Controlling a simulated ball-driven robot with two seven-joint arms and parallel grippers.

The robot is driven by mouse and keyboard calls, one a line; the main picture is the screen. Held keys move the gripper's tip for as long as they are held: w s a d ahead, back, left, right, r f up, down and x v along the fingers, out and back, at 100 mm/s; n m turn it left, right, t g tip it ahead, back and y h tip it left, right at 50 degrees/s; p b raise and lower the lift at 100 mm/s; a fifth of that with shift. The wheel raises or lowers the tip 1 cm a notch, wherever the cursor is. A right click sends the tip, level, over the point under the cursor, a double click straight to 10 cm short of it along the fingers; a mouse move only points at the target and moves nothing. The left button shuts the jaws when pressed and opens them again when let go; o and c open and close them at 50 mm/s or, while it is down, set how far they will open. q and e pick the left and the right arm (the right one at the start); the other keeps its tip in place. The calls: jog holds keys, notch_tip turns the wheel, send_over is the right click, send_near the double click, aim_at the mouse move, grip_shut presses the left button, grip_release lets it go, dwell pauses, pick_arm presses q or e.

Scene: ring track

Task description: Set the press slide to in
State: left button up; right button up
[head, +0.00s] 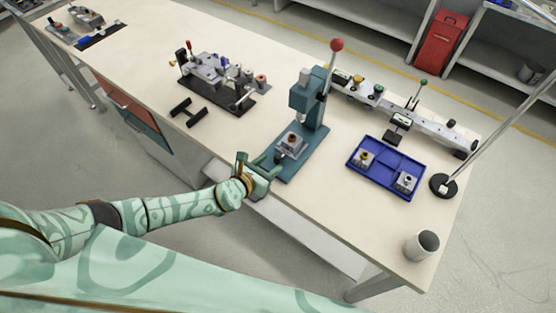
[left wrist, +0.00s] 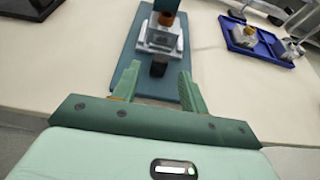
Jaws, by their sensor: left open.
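The teal press (head: 313,110) stands on the bench, with a red-balled lever on top. Its slide (head: 291,143), a grey carriage with a metal block and a brownish part on it, sits on the teal base plate. In the left wrist view the slide (left wrist: 160,40) has a black knob (left wrist: 158,68) on its near side. My left gripper (head: 260,166) is at the front end of the base plate. In the left wrist view its open fingers (left wrist: 158,82) point at the slide, with the knob just beyond and between the tips, apparently untouched. My right gripper is not in view.
A blue tray (head: 386,178) with two small parts lies right of the press. A grey cup (head: 422,245) and a round black stand base (head: 444,186) are near the right end. A dark fixture (head: 221,80) and a black handle-shaped piece (head: 188,112) are to the left.

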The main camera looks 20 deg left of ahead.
aim_at(287, 148)
pick_arm(q)
jog(key=b+x, duration=0.2)
jog(key=x, duration=0.3)
jog(key=shift+w+f, duration=0.15)
jog(key=shift+w, duration=0.05)
jog(key=shift+c, duration=0.3)
grip_shut()
jog(key=w, duration=0.1)
jog(key=w+d+b, duration=0.1)
jog(key=w+b, duration=0.1)
jog(key=shift+w+d, duration=0.25)
jog(key=shift+w, duration=0.35)
jog(key=shift+o, duration=0.3)
grip_release()
jog(key=shift+d, duration=0.1)
